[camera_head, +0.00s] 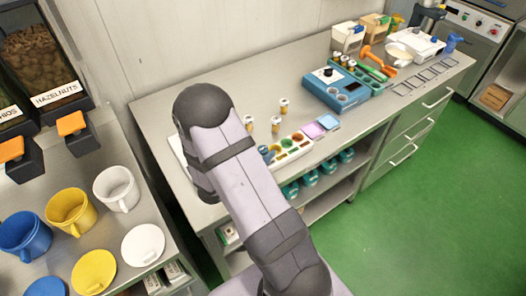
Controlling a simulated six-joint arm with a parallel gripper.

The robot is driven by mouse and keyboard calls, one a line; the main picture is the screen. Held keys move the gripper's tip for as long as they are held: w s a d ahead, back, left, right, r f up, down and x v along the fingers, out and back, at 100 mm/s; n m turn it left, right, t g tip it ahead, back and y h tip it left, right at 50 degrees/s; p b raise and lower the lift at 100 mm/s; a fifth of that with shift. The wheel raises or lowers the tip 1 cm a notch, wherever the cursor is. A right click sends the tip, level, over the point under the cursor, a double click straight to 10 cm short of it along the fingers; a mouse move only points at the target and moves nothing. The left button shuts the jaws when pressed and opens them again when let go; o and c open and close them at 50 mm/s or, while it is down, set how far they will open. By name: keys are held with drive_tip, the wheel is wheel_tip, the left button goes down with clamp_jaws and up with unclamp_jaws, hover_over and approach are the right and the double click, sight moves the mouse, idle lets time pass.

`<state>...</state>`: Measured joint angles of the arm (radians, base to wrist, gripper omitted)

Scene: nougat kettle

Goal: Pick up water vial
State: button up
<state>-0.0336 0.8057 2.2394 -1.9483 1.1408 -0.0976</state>
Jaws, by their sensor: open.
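Three small vials with pale caps and amber-brown bodies stand upright on the steel bench: one at the back (283,106), one in the middle (276,124) and one close beside my arm (248,123). More small vials (348,64) stand by the blue device. Labels are too small to read, so I cannot tell which is the water vial. My arm reaches up over the bench's left end, and my gripper is hidden behind it.
A white tray with coloured wells (291,147) lies right of my arm, beside pink (313,130) and blue (328,121) pads. A blue device (325,92) stands further right. Cups, including a yellow one (70,210), stand on the left counter. The bench's back middle is clear.

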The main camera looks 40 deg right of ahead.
drive_tip(key=shift+p+x, duration=0.35)
drive_tip(key=shift+x, duration=1)
drive_tip(key=shift+r, duration=0.1)
drive_tip(key=c, duration=1.1)
drive_tip(key=shift+c, duration=0.2)
drive_tip(key=shift+r, duration=0.1)
